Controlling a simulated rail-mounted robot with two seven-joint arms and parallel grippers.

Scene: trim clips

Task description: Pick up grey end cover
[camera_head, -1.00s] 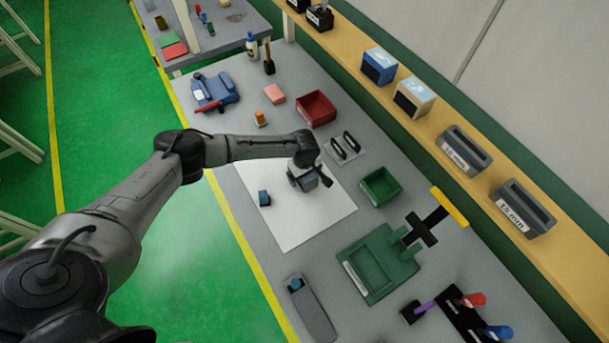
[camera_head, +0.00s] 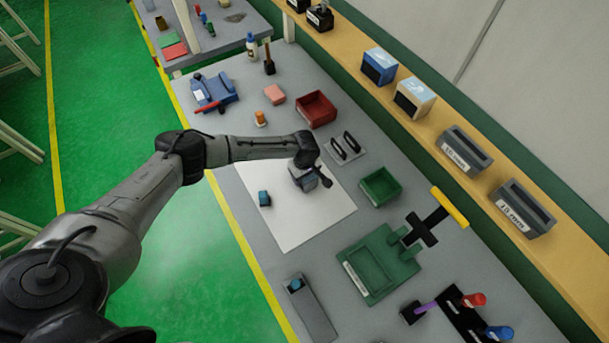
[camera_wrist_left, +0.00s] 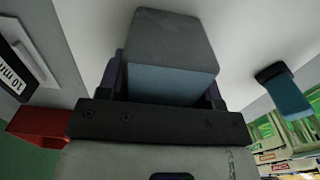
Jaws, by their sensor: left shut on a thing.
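My left gripper (camera_head: 304,180) is over the white sheet (camera_head: 310,216) in the head view, its fingers partly hidden by the wrist. In the left wrist view it is shut on a grey block with a blue-grey side, which looks like the grey end cover (camera_wrist_left: 172,42); dark fingers sit on either side of it. Whether the cover touches the sheet is unclear. A small blue block with a dark end (camera_head: 264,198) lies on the sheet to the left; it also shows in the left wrist view (camera_wrist_left: 287,92). My right gripper is not in view.
A red bin (camera_head: 316,109), a plate with two black handles (camera_head: 345,147) and a green bin (camera_head: 380,186) stand around the sheet. A green fixture (camera_head: 378,264) with a yellow-handled lever is nearer. The sheet's lower part is clear.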

